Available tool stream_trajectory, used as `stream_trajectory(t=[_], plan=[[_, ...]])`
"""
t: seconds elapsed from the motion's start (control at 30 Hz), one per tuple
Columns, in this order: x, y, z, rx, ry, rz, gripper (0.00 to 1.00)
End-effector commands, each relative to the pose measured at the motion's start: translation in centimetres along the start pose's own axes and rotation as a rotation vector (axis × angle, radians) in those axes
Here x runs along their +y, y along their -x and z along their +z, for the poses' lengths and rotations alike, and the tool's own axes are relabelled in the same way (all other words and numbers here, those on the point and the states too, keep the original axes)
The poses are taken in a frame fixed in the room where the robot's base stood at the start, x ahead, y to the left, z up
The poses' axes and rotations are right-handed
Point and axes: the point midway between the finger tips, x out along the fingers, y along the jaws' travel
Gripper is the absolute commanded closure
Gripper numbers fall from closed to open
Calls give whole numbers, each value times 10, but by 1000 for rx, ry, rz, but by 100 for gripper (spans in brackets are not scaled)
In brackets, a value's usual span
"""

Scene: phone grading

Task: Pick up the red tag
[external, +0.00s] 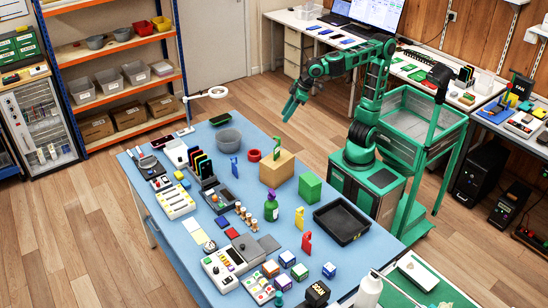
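The red tag (306,243) stands upright on the blue table (170,238), near its right side. A similar yellow tag (299,218) stands just behind it. A blue tag (234,167) stands farther back, and a green one (277,147) shows behind the cardboard box. My gripper (289,112) hangs in the air beyond the table's back edge, fingers pointing down, well away from the red tag. Its fingers are too small in view to tell whether they are open or shut. I see nothing held in it.
A black tray (325,215) lies right of the tags. A green bottle (270,206), green block (310,187) and cardboard box (277,172) stand between the red tag and my arm. Several small cubes (299,272) lie in front. A white bottle (369,291) stands at the near edge.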

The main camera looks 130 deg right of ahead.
Motion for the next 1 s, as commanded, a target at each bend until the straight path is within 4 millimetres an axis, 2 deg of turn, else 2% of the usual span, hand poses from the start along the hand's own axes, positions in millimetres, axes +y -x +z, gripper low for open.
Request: stream_trajectory(t=[0.03, 0.3, 0.53, 0.77, 1.0], plan=[[-17, -6, -5, 28, 15, -3, 66], [-94, -25, -32, 218, 41, -18, 66], [-168, -23, -41, 399, 77, -61, 66], [-248, -3, -35, 593, 126, -142, 66], [-334, 40, -8, 803, 187, -275, 66]])
